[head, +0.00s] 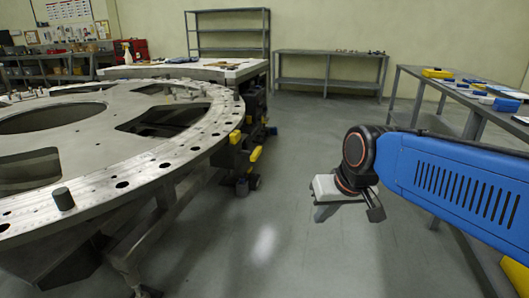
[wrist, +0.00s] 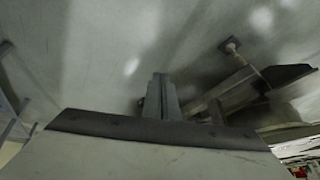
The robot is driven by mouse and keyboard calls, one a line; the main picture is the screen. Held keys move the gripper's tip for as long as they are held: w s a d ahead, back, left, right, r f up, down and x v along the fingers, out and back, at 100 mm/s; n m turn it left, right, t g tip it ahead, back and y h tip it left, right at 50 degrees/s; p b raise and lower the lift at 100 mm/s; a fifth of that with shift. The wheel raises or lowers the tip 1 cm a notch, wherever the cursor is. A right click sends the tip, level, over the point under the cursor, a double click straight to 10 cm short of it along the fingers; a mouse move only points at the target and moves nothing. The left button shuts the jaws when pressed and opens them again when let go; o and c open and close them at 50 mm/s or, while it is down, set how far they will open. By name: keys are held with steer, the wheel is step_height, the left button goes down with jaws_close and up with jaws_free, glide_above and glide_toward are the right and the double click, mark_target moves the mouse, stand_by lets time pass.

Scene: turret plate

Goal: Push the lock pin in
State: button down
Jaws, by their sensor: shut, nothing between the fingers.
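The round metal turret plate (head: 150,150) fills the left of the head view, with a ring of holes along its rim. A dark cylindrical pin (head: 63,198) stands upright on the near rim and sticks up above the surface. I cannot tell for sure that it is the lock pin. My gripper (head: 322,212) hangs over open floor to the right of the plate, well apart from it and from the pin. In the wrist view my gripper (wrist: 161,95) shows its fingers together, with nothing between them. No pin is recognizable in the wrist view.
Yellow-marked machinery (head: 250,150) stands under the plate's right side. A workbench (head: 480,95) with blue and yellow items stands at the right, behind my arm. The grey floor (head: 300,130) between is clear.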

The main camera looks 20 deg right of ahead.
mark_target(254, 151)
steer(key=w+r+m+t+y, duration=0.1)
steer(key=w+r+m, duration=0.1)
steer(key=w, duration=1.4)
steer(key=w+d+r+m, duration=0.1)
steer(key=w+r, duration=0.4)
steer(key=w, duration=1.1)
steer(key=shift+d+m+t+y, duration=0.15)
steer(key=shift+m+t+y, duration=0.25)
steer(key=w+a+f, duration=0.5)
steer(key=w+f, duration=0.2)
steer(key=f, duration=0.1)
steer(key=shift+w+a, duration=0.25)
steer(key=shift+a, duration=0.1)
steer(key=shift+w+a+r, duration=0.1)
steer(key=shift+w+a, duration=0.35)
steer(key=shift+a, duration=0.35)
steer(key=shift+w+a, duration=0.45)
steer(key=shift+a, duration=0.35)
